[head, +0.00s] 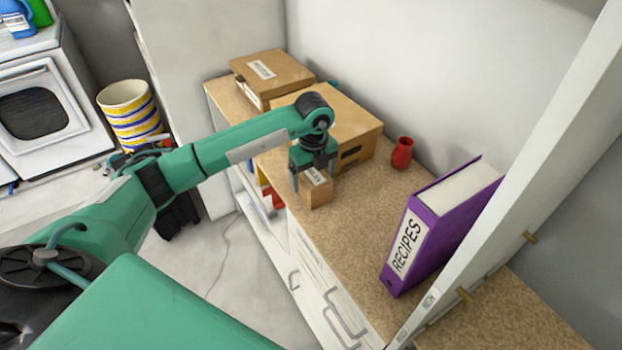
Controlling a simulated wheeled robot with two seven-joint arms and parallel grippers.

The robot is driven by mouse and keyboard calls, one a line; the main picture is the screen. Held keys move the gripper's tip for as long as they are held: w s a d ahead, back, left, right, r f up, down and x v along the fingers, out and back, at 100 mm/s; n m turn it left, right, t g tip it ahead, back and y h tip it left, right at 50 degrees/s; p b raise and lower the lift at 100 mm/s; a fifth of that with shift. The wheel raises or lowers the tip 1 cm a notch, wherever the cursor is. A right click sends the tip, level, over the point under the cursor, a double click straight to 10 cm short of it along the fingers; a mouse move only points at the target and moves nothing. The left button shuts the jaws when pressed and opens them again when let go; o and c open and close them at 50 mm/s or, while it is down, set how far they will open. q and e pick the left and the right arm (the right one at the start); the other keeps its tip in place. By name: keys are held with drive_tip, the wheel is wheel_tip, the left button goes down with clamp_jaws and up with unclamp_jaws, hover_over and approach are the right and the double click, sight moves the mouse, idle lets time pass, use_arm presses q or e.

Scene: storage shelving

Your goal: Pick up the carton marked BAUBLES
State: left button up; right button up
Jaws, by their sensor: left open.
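A small brown carton (318,192) stands near the front edge of the speckled worktop, with a white label on its upper side. The label is partly covered by my gripper and too small to read. My left gripper (312,174) is open, pointing down at this carton, with its fingers at or just above the carton's top; I cannot tell whether they touch it. A larger closed carton (278,72) with a white label, also unreadable, sits at the far end. My right gripper is not in view.
A larger brown box (352,128) with a handle hole stands right behind the small carton, partly hidden by my arm. A red vase (402,153) and a purple RECIPES binder (430,235) stand to the right. Worktop (355,215) between carton and binder is clear. A white upright (530,160) rises at right.

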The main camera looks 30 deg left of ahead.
use_arm(q)
drive_tip(key=shift+d+f+p, duration=0.1)
drive_tip(key=shift+f+p, duration=0.25)
drive_tip(key=shift+f, duration=1.25)
drive_tip(key=shift+r, duration=0.1)
drive_tip(key=c, duration=1.3)
